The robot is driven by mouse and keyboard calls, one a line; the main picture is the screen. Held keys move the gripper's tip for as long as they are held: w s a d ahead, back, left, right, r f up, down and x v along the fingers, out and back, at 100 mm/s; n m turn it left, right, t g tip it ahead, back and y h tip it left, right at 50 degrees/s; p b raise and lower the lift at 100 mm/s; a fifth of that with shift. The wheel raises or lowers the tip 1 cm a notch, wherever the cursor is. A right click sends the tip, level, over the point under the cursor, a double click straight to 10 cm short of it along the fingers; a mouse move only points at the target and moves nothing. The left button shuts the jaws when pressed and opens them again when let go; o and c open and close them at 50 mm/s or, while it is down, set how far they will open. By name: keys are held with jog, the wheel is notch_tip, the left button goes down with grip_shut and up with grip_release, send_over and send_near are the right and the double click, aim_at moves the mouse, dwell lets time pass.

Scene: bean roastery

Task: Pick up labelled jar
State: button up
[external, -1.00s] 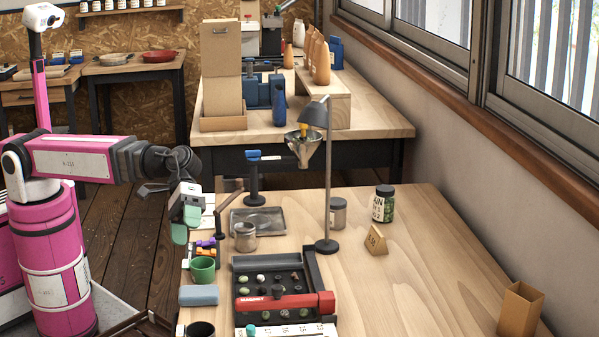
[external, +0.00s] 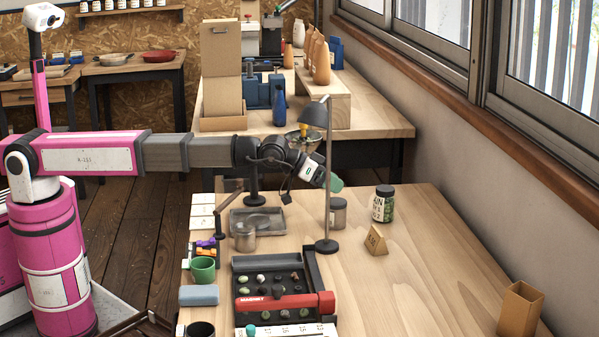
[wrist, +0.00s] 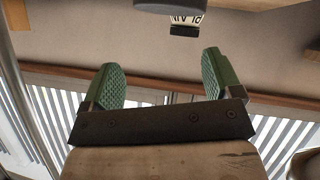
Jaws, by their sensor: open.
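The labelled jar (external: 383,204) is dark green with a dark lid and a pale lettered label. It stands upright on the near table. My gripper (external: 335,183) is left of the jar and above the table, near the lamp pole, with clear space between it and the jar. In the wrist view my gripper (wrist: 162,75) is open, its two green ribbed fingers apart with nothing between them. That view looks upside down. The jar (wrist: 186,20) shows at its top edge, beyond the fingers, partly hidden by a grey rounded object.
The desk lamp (external: 327,180) stands close to my gripper. A grey tin (external: 338,213) stands left of the jar, and a small wooden sign (external: 376,240) stands in front of it. The table right of the jar is clear up to a cardboard box (external: 520,310).

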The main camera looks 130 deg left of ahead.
jog(key=m+y, duration=0.2)
send_near(383, 188)
jog(key=x, duration=0.5)
jog(key=shift+a+f, duration=0.3)
jog(key=shift+a, duration=0.1)
jog(key=x, duration=0.5)
jog(key=shift+w+d+r, duration=0.15)
jog(key=shift+w+r, duration=0.05)
jog(key=shift+w, duration=0.1)
jog(key=c, duration=1.1)
